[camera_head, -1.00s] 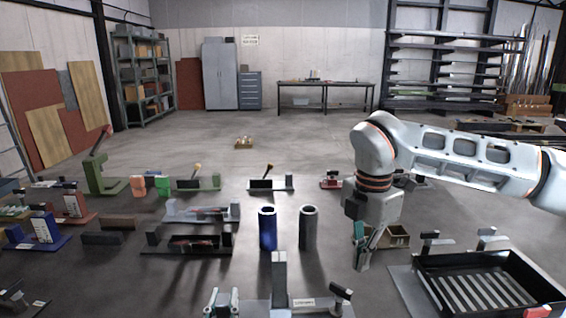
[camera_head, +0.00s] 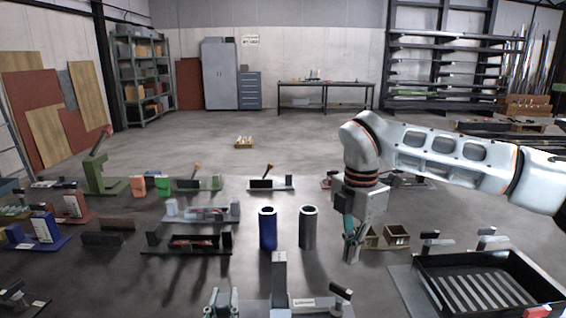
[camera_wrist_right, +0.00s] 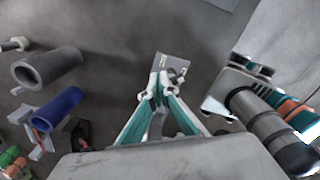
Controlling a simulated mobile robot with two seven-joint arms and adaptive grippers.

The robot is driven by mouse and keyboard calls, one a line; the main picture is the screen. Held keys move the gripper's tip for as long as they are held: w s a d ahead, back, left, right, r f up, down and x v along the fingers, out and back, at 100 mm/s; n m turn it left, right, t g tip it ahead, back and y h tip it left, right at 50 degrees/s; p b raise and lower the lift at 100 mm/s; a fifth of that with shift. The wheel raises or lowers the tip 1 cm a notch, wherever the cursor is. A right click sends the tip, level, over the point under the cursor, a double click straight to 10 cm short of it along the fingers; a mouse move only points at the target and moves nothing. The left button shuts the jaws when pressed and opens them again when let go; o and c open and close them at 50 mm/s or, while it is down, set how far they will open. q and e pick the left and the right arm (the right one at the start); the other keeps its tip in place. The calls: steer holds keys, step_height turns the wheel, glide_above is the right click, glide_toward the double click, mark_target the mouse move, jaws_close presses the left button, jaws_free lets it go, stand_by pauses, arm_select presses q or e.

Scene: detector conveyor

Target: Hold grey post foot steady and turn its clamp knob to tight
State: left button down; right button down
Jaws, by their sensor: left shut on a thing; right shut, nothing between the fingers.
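The grey post foot (camera_head: 280,272) stands at the bottom middle of the head view, an upright post on a flat base with a pale label. Its clamp knob (camera_head: 341,292), dark with a pale tip, is at the right end. My left gripper (camera_head: 221,304) is shut on the foot's left side at the bottom edge; the contact itself is cut off. My right gripper (camera_head: 351,254) is shut and empty, above and beyond the knob and apart from it. Its closed fingers also show in the right wrist view (camera_wrist_right: 158,88), with a labelled grey plate beyond them.
A blue tube (camera_head: 267,230) and a grey tube (camera_head: 308,228) stand upright behind the foot. A black slotted tray (camera_head: 440,300) lies to the right. A small open box (camera_head: 397,238) is behind my right gripper. Several fixtures fill the left.

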steer(key=shift+f, duration=2.45)
steer(key=shift+s+a, duration=0.35)
steer(key=shift+s, duration=0.15)
steer(key=shift+s+d, duration=0.4)
steer(key=shift+d, duration=0.05)
steer(key=shift+s+d, duration=0.2)
steer(key=shift+s, duration=0.45)
steer(key=shift+d, duration=0.1)
steer(key=shift+d, duration=0.25)
step_height(320, 180, up, 6)
stand_by(0.6)
